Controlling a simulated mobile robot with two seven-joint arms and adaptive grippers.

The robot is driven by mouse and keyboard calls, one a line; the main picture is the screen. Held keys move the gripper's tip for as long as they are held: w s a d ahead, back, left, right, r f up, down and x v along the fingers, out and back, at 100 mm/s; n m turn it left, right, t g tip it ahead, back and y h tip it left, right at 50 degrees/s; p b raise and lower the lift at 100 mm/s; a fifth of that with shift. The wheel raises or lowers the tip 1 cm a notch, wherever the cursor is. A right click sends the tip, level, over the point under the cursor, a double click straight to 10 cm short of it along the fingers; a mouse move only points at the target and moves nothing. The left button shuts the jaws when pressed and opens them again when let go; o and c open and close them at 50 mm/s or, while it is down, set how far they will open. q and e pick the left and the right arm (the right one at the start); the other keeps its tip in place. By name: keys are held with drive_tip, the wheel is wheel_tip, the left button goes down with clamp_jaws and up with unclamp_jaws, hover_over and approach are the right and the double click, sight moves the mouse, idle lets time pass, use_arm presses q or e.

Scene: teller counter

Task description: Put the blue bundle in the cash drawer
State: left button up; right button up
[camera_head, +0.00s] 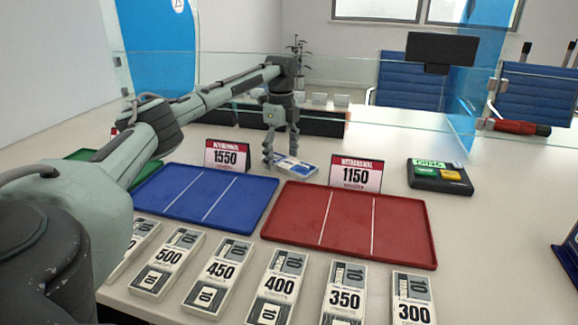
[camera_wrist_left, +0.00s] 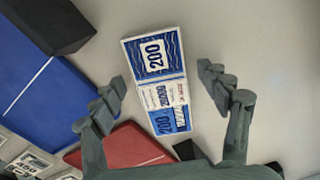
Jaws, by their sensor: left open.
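The blue bundle (camera_head: 297,166), a flat blue-and-white packet marked 200, lies on the counter behind the gap between the two trays. In the left wrist view the bundle (camera_wrist_left: 157,80) lies between my spread fingers, which do not grip it. My left gripper (camera_head: 281,157) is open and points down at the bundle's left end; its fingers (camera_wrist_left: 160,78) show nothing held. A long dark box (camera_head: 325,122) with pale packets along its top stands behind the bundle; it looks like the cash drawer, and its inside is mostly hidden. My right gripper is not in view.
A blue tray (camera_head: 190,218) and a red tray (camera_head: 345,240) lie in front, with signs reading 1550 (camera_head: 227,157) and 1150 (camera_head: 356,173) behind them. Several numbered bundles line the near edge. A black holder (camera_head: 440,182) stands right. Glass panels stand behind.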

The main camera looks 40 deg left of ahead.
use_arm(q)
drive_tip(key=shift+r, duration=0.1)
drive_tip(key=c, duration=1.4)
